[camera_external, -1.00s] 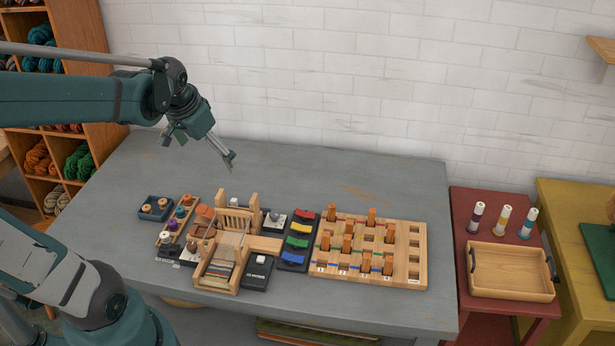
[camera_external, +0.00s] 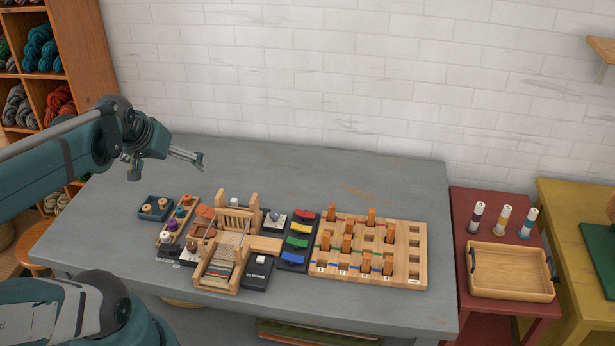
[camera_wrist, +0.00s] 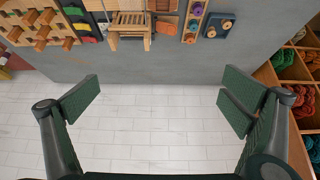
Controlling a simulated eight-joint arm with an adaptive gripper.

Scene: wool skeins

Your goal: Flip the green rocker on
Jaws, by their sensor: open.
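The green rocker (camera_external: 297,243) sits on a narrow dark panel (camera_external: 283,268) in the middle of the table, between the yellow rocker (camera_external: 301,229) and the blue rocker (camera_external: 292,257). A red rocker (camera_external: 305,215) is at the panel's back end. I cannot tell which way the green rocker is tilted. My gripper (camera_external: 200,160) is open and empty, high above the table's back left, well apart from the rockers. In the wrist view, its fingers (camera_wrist: 160,92) are spread wide over the wall, and the rocker panel shows at upper left.
A small wooden loom (camera_external: 220,266) stands left of the panel. A wooden pegboard (camera_external: 415,250) with orange pegs is just right of it. Dials and a blue tray (camera_external: 143,214) lie farther left. The table's back strip (camera_external: 320,170) is clear. A brick wall is behind.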

